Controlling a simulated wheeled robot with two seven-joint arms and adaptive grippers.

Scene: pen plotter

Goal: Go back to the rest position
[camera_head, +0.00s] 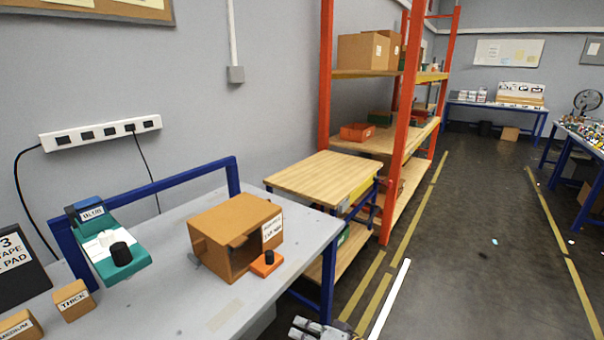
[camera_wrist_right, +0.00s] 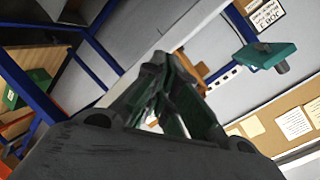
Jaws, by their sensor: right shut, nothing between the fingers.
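My right gripper (camera_head: 308,329) shows only in part at the bottom edge of the head view, in front of the grey bench and past its right corner. In the right wrist view, its dark fingers (camera_wrist_right: 162,62) come together at the tips, with nothing held between them. It is apart from the things on the bench. My left gripper is in neither view.
A wooden-topped table (camera_head: 325,175) and orange-framed shelves (camera_head: 387,200) stand beyond. The floor on the right is open.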

